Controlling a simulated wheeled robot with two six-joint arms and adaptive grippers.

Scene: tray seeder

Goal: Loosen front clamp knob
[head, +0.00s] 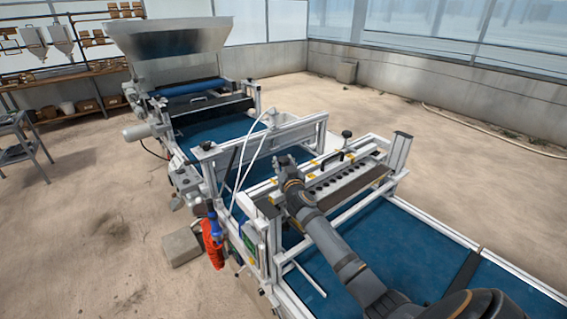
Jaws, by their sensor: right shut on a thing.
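The seeder's clamp bar (340,181), with a row of dark holes along its face, spans the blue conveyor belt. My right arm reaches up from the lower right, and its gripper (284,161) is at the bar's near-left end, shut on the front clamp knob. The gripper hides that knob, so its turn cannot be seen. A second black knob (347,134) stands upright at the bar's far end, apart from my gripper. A black handle (333,157) lies between them. My left gripper is not in view.
Metal frame posts (402,150) rise beside the bar. White hoses (240,165) loop close to the left of my gripper. A large metal hopper (165,45) stands behind. The right floor is mostly clear.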

